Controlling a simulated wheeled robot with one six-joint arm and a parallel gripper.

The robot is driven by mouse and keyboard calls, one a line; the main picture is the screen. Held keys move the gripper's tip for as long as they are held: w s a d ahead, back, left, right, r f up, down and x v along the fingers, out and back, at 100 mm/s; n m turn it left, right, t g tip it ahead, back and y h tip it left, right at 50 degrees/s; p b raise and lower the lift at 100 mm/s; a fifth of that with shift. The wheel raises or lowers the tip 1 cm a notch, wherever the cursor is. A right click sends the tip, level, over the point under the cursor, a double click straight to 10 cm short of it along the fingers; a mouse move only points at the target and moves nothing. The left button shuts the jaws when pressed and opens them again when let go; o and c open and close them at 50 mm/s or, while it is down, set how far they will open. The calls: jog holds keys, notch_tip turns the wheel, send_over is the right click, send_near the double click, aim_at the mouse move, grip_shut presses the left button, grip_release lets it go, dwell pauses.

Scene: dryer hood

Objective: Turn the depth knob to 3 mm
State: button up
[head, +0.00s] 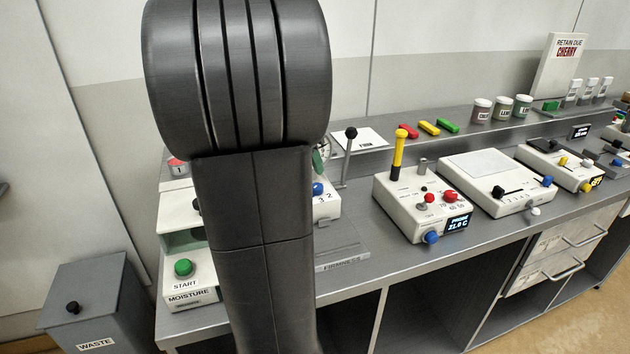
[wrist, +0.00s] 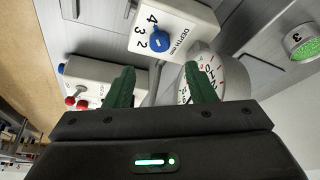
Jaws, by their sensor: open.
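The depth knob (wrist: 156,40) is blue and sits on a white panel marked DEPTH mm, with 4, 3 and 2 beside it. A pale mark shows on the knob, but I cannot tell which number it points to. In the head view the knob (head: 318,188) shows just right of my arm, with 3 and 2 visible. My gripper (wrist: 159,67) is open, its two green fingers wide apart and empty. The knob lies beyond the fingertips, in line with the gap, not touched. In the head view my arm hides most of the gripper.
A round dial gauge (wrist: 222,75) is close to the right finger in the wrist view. A white box with red knobs (head: 425,205) and a yellow-handled lever (head: 398,150) stands right of the depth panel. A green START button (head: 183,267) is left of my arm.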

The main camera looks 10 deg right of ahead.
jog(key=x, duration=0.8)
jog(key=shift+d+f, duration=0.1)
jog(key=shift+f, duration=0.05)
jog(key=c, duration=1)
